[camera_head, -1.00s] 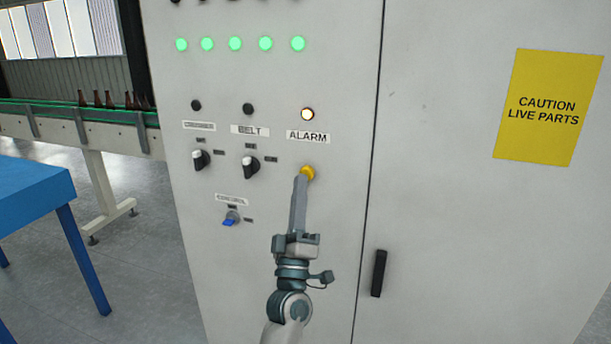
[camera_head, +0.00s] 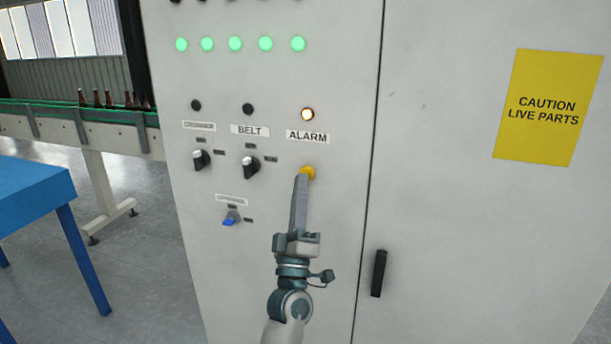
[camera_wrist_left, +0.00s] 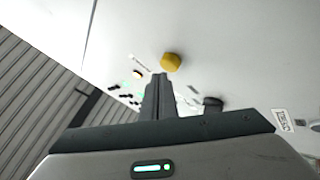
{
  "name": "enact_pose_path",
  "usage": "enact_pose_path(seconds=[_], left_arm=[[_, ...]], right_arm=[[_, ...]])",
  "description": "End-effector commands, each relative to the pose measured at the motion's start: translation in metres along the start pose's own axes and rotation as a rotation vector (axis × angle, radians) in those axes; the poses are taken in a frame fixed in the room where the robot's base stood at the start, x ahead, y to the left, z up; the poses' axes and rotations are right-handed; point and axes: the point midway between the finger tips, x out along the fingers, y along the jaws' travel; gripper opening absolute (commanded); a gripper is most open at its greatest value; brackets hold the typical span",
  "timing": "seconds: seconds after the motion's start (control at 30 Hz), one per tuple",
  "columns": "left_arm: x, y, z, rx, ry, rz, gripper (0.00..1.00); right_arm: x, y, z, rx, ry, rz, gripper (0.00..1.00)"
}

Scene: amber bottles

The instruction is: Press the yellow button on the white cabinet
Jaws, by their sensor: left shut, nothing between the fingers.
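The yellow button (camera_head: 308,172) is on the front of the white cabinet (camera_head: 330,230), below the ALARM label (camera_head: 307,137) and a lit lamp (camera_head: 307,114). My left gripper (camera_head: 302,178) is shut and empty. Its fingertips overlap the lower part of the button in the head view; I cannot tell whether they touch it. In the left wrist view the yellow button (camera_wrist_left: 171,62) shows whole, just beyond the tips of the shut fingers (camera_wrist_left: 159,78). My right gripper is not in view.
Black selector knobs (camera_head: 250,166) and a blue key switch (camera_head: 231,217) sit left of the button. A black door handle (camera_head: 378,273) is to the lower right. A blue table (camera_head: 30,190) and a conveyor with brown bottles (camera_head: 90,112) stand left of the cabinet.

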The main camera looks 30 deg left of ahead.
Motion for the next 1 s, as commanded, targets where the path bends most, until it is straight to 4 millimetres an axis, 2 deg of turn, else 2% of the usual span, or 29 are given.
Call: enact_pose_path(seconds=[1.0], left_arm=[[0.0064,-0.0042,0.0042,0.000,0.000,0.001,0.00]], right_arm=[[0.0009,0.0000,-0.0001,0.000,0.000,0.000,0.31]])
